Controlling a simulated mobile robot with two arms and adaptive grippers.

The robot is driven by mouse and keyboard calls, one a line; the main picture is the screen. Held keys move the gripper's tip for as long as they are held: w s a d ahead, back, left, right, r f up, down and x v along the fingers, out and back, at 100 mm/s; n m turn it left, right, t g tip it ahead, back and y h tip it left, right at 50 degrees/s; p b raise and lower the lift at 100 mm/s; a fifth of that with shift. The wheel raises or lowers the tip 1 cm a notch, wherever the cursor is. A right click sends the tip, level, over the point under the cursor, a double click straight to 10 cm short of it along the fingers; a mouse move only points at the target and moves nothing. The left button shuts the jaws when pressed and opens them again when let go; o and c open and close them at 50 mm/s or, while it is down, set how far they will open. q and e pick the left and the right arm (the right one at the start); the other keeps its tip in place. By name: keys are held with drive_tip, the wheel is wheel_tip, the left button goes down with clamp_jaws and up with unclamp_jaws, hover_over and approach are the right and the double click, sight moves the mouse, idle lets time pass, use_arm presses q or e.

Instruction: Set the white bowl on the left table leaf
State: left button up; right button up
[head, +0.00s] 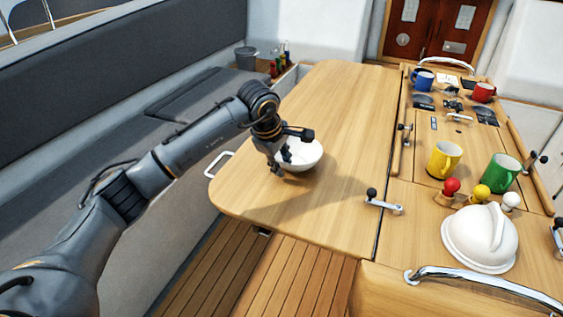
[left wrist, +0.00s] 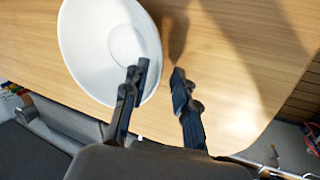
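The white bowl (head: 306,155) is upright and appears to rest on the left table leaf (head: 330,105), near the leaf's left edge. My left gripper (head: 281,164) is at the bowl's near left side and hides part of it. In the left wrist view the bowl (left wrist: 90,45) fills the upper left. There my left gripper (left wrist: 160,78) has its fingers apart, one over the bowl's inside and one outside the rim. The fingers do not look closed on the rim. My right gripper is not in view.
The middle table holds a yellow mug (head: 443,160), a green mug (head: 500,174), a white helmet-like object (head: 480,238) and coloured knobs. A blue mug (head: 422,81) and red mug (head: 482,92) stand farther back. A metal handle (head: 218,163) sticks out at the leaf's left edge. The leaf is otherwise clear.

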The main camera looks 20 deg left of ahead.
use_arm(q)
drive_tip(key=shift+r, duration=0.15)
drive_tip(key=shift+s+r, duration=0.1)
drive_tip(key=shift+r, duration=0.25)
drive_tip(key=b+v, duration=0.2)
drive_tip(key=v, duration=0.9)
drive_tip(key=shift+s+a, duration=0.1)
